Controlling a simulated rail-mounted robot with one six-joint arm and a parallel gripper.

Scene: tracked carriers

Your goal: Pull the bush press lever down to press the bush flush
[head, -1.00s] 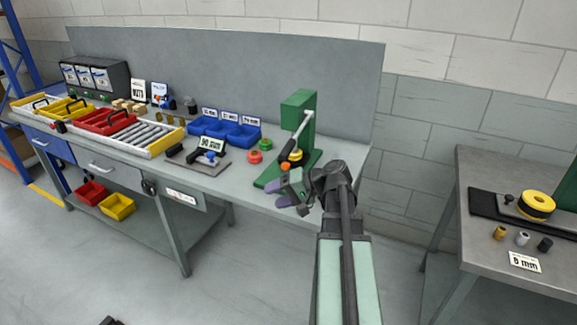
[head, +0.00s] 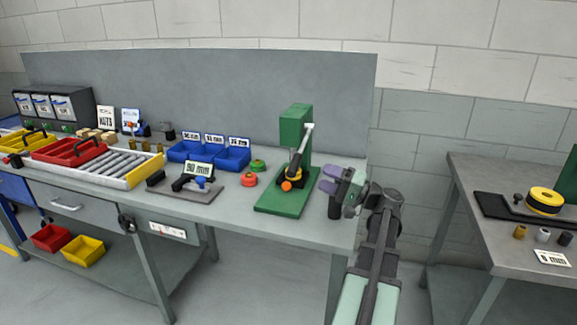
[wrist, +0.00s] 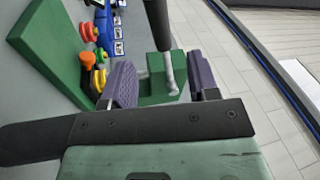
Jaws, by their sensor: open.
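The bush press (head: 293,128) is a green column on a green base plate, standing near the right end of the workbench. Its lever (head: 307,138) is a grey rod with a black grip, slanting down along the column's front. A yellow round part (head: 292,174) and an orange part (head: 286,186) sit low on the press; the bush itself cannot be told apart. My gripper (head: 343,181) is open, right of the press and apart from it. In the wrist view, the lever's rod (wrist: 168,70) appears between the purple fingers, but beyond them; contact is not visible.
Red and green round parts (head: 249,180) and a tool plate with a label (head: 185,192) lie left of the press. Blue bins (head: 233,158) stand behind. A second table (head: 510,240) is at right, across a gap. The bench front edge is clear.

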